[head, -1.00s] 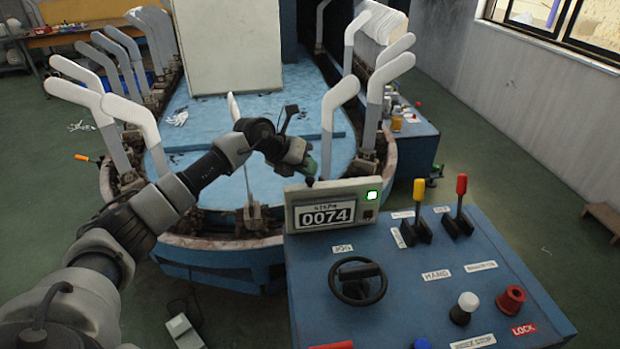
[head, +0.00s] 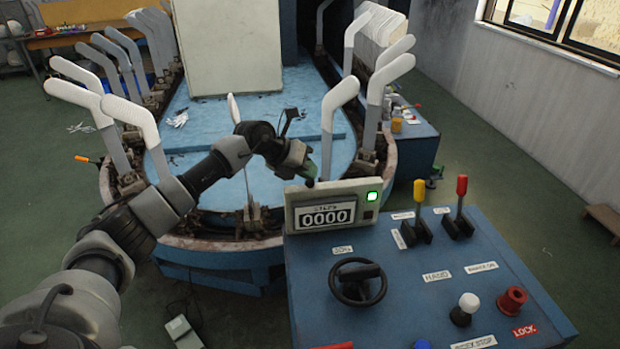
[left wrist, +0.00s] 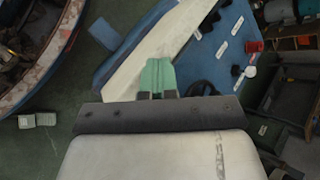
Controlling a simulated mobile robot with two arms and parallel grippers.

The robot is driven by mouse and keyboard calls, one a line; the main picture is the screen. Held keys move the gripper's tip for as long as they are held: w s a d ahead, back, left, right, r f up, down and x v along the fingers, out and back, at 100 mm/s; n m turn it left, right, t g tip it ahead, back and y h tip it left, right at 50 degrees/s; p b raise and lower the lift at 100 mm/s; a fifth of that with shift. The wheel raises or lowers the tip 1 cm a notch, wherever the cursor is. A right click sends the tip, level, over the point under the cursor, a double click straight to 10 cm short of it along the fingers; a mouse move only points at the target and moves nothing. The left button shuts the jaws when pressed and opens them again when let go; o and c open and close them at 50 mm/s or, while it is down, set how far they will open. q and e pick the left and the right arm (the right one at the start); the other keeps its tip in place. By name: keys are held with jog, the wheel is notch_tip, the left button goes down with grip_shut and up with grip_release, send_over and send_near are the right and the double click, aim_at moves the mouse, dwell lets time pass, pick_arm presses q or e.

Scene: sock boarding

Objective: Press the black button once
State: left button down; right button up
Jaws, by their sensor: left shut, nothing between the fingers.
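The black button (head: 368,215) is a small dark square on the front of the pale counter box (head: 291,213), below a lit green button (head: 372,196). The counter's display (head: 325,216) reads 0000. My left gripper (head: 309,176) is shut and empty, just behind the top edge of the counter box, up and left of the black button. In the left wrist view its green fingers (left wrist: 157,76) are together over the pale box (left wrist: 143,72). I cannot tell if they touch it. The black button cannot be made out there. My right gripper is not in view.
The blue console (head: 420,262) carries a black handwheel (head: 357,281), a yellow lever (head: 419,191), a red lever (head: 461,186), a white knob (head: 469,302) and a red knob (head: 512,299). Behind stands a blue oval machine with several white sock boards (head: 340,95).

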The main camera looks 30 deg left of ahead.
pick_arm(q)
jog(key=shift+r+p, duration=0.65)
jog(key=shift+r, duration=0.25)
jog(key=shift+r+p, duration=1.9)
jog(key=shift+r, duration=0.7)
jog(key=shift+f, duration=0.1)
